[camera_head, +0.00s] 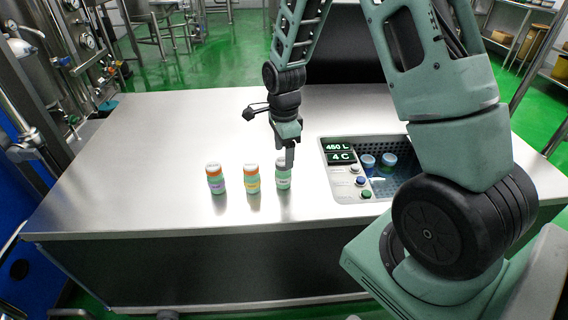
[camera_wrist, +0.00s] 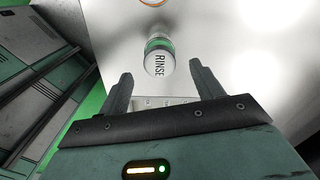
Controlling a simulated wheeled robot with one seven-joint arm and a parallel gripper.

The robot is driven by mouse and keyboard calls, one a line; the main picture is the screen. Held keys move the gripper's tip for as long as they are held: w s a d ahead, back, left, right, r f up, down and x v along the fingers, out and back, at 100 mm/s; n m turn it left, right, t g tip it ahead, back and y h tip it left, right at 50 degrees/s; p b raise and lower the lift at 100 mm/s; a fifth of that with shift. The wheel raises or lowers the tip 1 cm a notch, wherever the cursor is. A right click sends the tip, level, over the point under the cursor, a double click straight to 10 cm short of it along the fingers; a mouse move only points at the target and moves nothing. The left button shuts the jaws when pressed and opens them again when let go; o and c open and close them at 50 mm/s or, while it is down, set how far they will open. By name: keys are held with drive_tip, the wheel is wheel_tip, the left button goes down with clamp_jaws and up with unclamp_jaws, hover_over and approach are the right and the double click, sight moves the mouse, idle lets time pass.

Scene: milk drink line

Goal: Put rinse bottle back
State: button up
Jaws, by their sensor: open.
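The rinse bottle (camera_head: 283,181) stands upright on the steel table at the right end of a row of three bottles. In the wrist view the rinse bottle (camera_wrist: 159,60) shows its white part with the word RINSE and a green band. My gripper (camera_head: 289,158) is just above and at the top of this bottle, hiding part of its cap. In the wrist view my gripper (camera_wrist: 160,70) is open, with one finger on each side of the bottle's near end.
At right, a panel (camera_head: 338,152) reads 450 L and 4 C, beside a recessed basin holding blue-capped containers (camera_head: 368,163). The table's left and back are clear.

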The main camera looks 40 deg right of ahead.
wheel_tip(320, 180, up, 5)
drive_tip(key=shift+f, duration=0.1)
drive_tip(key=s+a+r+n, duration=0.3)
drive_tip(key=s+a+n, duration=0.1)
drive_tip(key=a+n, duration=0.4)
drive_tip(key=s+a+r+n, duration=0.3)
drive_tip(key=s+a+n, duration=0.2)
drive_tip(key=a, duration=0.4)
drive_tip(key=s+a+r+n, duration=0.1)
drive_tip(key=s+a+n, duration=0.3)
drive_tip(key=s+n, duration=0.3)
drive_tip(key=s+a+r+n, duration=0.2)
drive_tip(key=s+a+n, duration=0.1)
drive_tip(key=s+n, duration=0.5)
drive_tip(key=shift+a+n+y, duration=0.3)
drive_tip(key=shift+a+n, duration=0.05)
drive_tip(key=shift+n, duration=0.35)
drive_tip(key=shift+r, duration=0.15)
